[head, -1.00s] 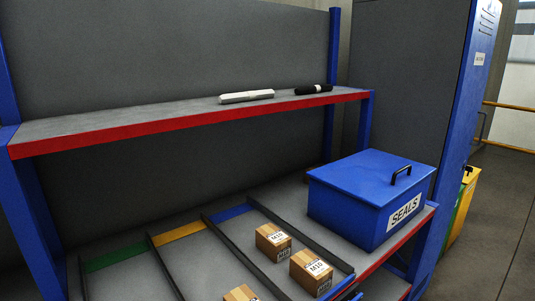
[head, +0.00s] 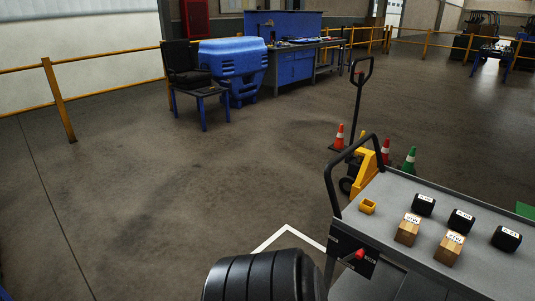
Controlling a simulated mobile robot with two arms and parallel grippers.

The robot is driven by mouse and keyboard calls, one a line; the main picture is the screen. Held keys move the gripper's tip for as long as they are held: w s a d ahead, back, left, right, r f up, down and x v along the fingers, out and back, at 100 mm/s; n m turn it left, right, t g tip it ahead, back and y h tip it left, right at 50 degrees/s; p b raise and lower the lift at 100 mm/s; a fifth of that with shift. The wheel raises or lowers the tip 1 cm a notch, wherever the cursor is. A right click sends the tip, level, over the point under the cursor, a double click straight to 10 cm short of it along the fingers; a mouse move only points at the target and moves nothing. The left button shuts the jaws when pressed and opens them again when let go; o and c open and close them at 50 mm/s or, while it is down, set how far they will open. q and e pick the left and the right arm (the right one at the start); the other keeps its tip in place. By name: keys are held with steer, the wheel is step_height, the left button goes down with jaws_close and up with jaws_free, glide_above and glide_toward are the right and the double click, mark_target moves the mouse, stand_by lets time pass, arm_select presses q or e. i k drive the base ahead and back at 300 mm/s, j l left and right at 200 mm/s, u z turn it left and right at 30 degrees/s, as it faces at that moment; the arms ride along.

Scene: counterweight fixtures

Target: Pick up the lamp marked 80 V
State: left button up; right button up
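I cannot make out a lamp marked 80 V in the head view. Several small black blocks with white labels, one at the near right (head: 506,239), one in the middle (head: 460,222) and one farther back (head: 424,205), stand on a grey-topped trolley (head: 400,187). Their labels are too small to read for sure. Two wooden blocks with white labels, one on the left (head: 407,231) and one on the right (head: 448,249), stand among them. Neither of my grippers is in view.
A small yellow piece (head: 367,207) lies at the trolley's left end, by its black handle (head: 329,185). Behind stand a yellow pallet truck (head: 366,172) and cones (head: 409,160). A chair (head: 197,88), a blue bin (head: 232,70) and a workbench (head: 292,66) stand farther back. The floor at left is clear.

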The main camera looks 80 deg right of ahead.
mark_target(459, 222)
steer(key=z, duration=4.2)
steer(key=i+j, duration=0.4)
steer(key=j, duration=0.15)
